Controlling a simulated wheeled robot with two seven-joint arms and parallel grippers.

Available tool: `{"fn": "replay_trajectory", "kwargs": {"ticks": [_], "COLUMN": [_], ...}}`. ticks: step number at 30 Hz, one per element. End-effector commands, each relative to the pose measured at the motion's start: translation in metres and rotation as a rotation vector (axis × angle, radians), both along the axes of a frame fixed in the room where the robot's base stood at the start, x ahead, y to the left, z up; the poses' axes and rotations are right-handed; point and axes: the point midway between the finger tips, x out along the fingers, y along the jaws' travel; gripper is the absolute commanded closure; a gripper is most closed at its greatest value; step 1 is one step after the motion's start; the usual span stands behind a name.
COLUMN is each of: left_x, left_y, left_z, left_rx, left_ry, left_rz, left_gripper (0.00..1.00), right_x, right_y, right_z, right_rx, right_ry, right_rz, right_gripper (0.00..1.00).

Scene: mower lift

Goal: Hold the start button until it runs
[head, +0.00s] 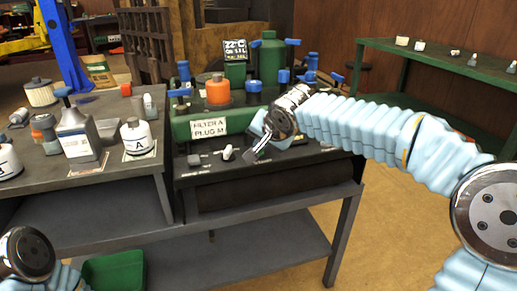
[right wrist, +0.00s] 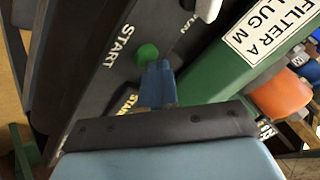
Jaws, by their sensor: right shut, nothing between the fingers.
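The start button is a green round button (right wrist: 147,53) beside the word START on the dark control panel (right wrist: 88,75) in the right wrist view. My right gripper (right wrist: 157,72) is shut and empty, with its blue fingertips right at the lower edge of the button in that view. I cannot tell whether they touch or press it. In the head view my right gripper (head: 254,156) is low over the front panel (head: 290,161) of the green machine, and I cannot make out the button there. My left gripper is not in view; only part of my left arm shows at bottom left.
A white lever (head: 227,152) stands on the panel left of my right gripper. Behind are a sign reading FILTER A PLUG M (head: 209,127), an orange cap (head: 218,92) and a green tank (head: 270,60). Bottles and a white filter (head: 136,136) stand on the left bench.

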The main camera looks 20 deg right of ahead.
Motion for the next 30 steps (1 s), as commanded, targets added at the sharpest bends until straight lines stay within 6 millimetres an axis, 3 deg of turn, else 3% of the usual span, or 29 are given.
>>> {"fn": "replay_trajectory", "kwargs": {"ticks": [30], "left_x": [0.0], "left_y": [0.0], "left_z": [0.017], "left_rx": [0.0], "left_ry": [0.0], "left_rz": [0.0], "left_gripper": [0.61], "right_x": [0.0], "right_y": [0.0], "right_z": [0.027], "right_rx": [0.0], "right_ry": [0.0], "right_rz": [0.0], "right_gripper": [1.0]}}
